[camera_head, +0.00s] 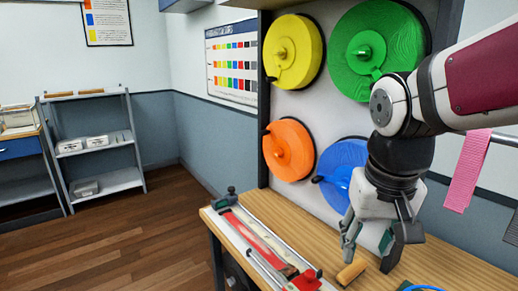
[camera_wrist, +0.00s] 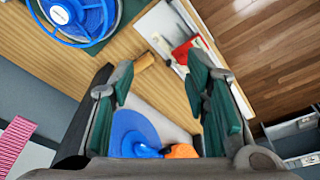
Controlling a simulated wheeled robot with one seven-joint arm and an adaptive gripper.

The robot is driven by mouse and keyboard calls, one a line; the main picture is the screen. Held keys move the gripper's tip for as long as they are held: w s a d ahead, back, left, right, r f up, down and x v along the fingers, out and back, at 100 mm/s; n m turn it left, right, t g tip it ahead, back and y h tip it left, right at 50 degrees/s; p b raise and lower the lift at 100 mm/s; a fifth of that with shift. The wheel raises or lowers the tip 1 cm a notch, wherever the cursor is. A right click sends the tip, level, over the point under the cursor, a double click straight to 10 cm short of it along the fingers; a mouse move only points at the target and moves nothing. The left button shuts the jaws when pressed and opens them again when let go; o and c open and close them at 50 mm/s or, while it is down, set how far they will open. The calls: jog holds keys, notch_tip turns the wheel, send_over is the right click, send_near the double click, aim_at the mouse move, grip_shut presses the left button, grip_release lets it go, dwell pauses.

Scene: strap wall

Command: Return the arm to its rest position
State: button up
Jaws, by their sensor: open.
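My gripper (camera_head: 368,243) hangs below my bent arm at the right of the head view, above the wooden bench (camera_head: 268,212). Its fingers point down and stand apart, with nothing between them that I can see. In the wrist view the two green-padded fingers of my gripper (camera_wrist: 160,98) are spread wide. Part of the blue disc (camera_head: 342,162) on the wall panel is hidden behind my wrist. A short wooden piece (camera_head: 351,271) lies on the bench below the fingers; it also shows in the wrist view (camera_wrist: 144,61).
Yellow (camera_head: 305,45), green (camera_head: 395,45) and orange (camera_head: 292,160) discs hang on the panel. A long clamp-like fixture with a red strip (camera_head: 255,238) lies along the bench. A pink strap (camera_head: 467,170) hangs at right. Grey shelves (camera_head: 100,185) stand at left; the floor between is clear.

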jog(key=s+d+t, duration=0.1)
jog(key=s, duration=1)
jog(key=shift+s+d+f+n+t+y, duration=0.2)
jog(key=shift+s+d+n+t+y, duration=0.1)
jog(key=shift+s+d+n+t, duration=0.1)
jog(key=shift+d, duration=0.1)
